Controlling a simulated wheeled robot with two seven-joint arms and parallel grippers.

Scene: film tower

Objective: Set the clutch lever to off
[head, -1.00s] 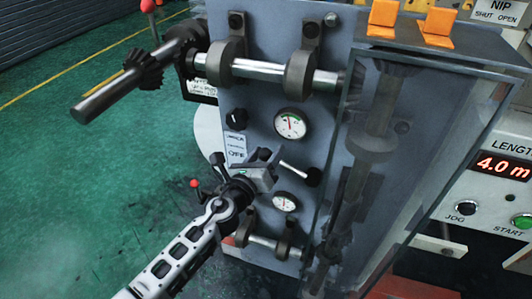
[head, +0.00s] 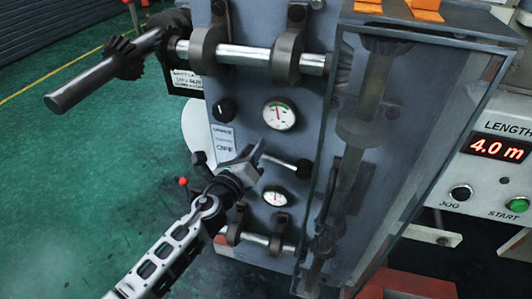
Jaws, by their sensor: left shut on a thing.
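The clutch lever (head: 282,161) is a thin silver rod with a black ball knob (head: 303,168) at its right end, on the grey machine panel. It slopes slightly down to the right. My left gripper (head: 257,158) reaches in from the lower left and is shut at the lever's left part; its jaws hide that end and the pivot. A label (head: 224,140) reading OFF is on the panel, up and left of the gripper. My right gripper is not in view.
Round gauges sit above (head: 279,113) and below (head: 274,197) the lever. A black selector knob (head: 223,109) is above the label. A horizontal shaft (head: 247,58) juts left above. A clear guard box (head: 420,130) stands to the right. Green floor (head: 90,190) is open at left.

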